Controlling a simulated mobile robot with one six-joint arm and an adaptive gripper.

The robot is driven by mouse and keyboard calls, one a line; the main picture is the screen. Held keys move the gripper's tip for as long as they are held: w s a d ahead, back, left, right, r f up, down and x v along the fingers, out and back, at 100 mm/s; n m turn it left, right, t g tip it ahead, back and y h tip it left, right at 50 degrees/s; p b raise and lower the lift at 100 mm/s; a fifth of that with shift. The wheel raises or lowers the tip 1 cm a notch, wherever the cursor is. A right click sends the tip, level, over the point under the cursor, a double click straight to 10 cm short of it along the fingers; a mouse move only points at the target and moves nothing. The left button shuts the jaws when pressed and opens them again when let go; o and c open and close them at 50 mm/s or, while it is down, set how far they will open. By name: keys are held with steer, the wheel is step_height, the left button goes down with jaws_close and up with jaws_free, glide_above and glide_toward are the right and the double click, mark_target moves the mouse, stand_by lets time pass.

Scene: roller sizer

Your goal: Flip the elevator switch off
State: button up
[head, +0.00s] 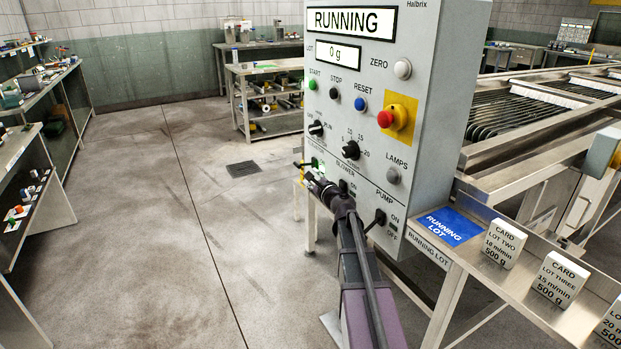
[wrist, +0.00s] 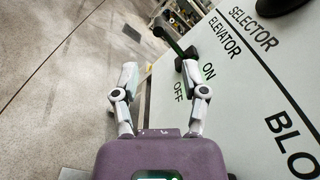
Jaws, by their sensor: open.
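The elevator switch (wrist: 178,46) is a dark lever on the light grey control panel (wrist: 255,95), beside the ELEVATOR lettering in the wrist view. Its ON and OFF labels are printed just below it. In the head view the switch (head: 302,164) is at the panel's lower left edge, with a lit green spot beside it. My gripper (wrist: 160,70) is open and empty, its fingers spread just below the lever in the wrist view. In the head view my gripper (head: 320,184) is close to the switch and partly covers that corner. Contact cannot be told.
The blower switch (head: 346,189) and pump switch (head: 377,221) sit right of my gripper. A red emergency button (head: 385,119) is higher on the panel. The display (head: 351,21) reads RUNNING. A card shelf (head: 500,270) juts out at right. Open floor (head: 150,220) lies left.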

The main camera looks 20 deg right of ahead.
jaws_close()
step_height(320, 180, up, 6)
steer(key=s+d+n+p, duration=0.1)
steer(key=n+p, duration=0.6)
steer(key=n, duration=1.8)
steer(key=shift+s+d+g, duration=0.3)
steer(key=shift+d, duration=0.05)
